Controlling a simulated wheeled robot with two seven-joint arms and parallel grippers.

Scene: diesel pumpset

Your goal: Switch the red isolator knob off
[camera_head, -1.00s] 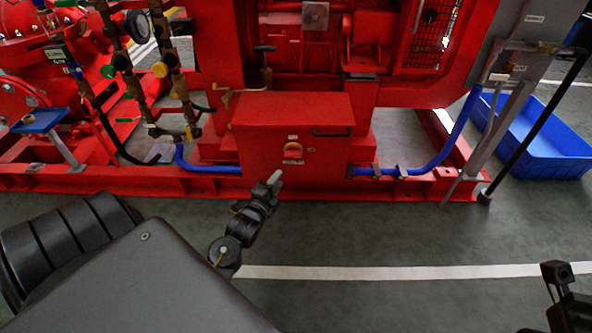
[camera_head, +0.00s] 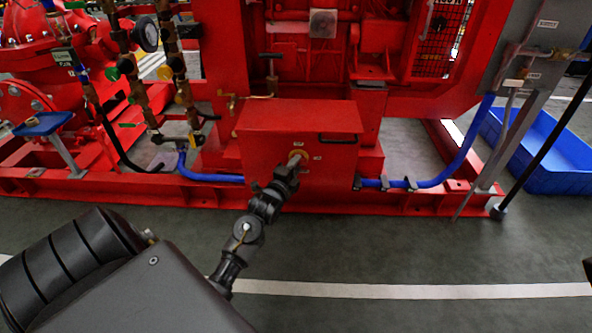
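The red isolator knob (camera_head: 299,157) is on the front face of a red box (camera_head: 260,155) low on the pumpset. Only a small part of its yellowish surround shows; most of the knob is hidden behind my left gripper. My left gripper (camera_head: 289,168) is at the knob, with its fingertips in front of it or touching it; I cannot tell which. Whether the fingers are open or shut on the knob is hidden by the hand. Only a dark sliver of my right gripper (camera_head: 588,270) shows at the right picture edge.
Blue hoses (camera_head: 440,175) run along the red base frame (camera_head: 400,203) on both sides. A blue crate (camera_head: 545,155) stands at the right. The grey floor in front is clear, with a white line.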

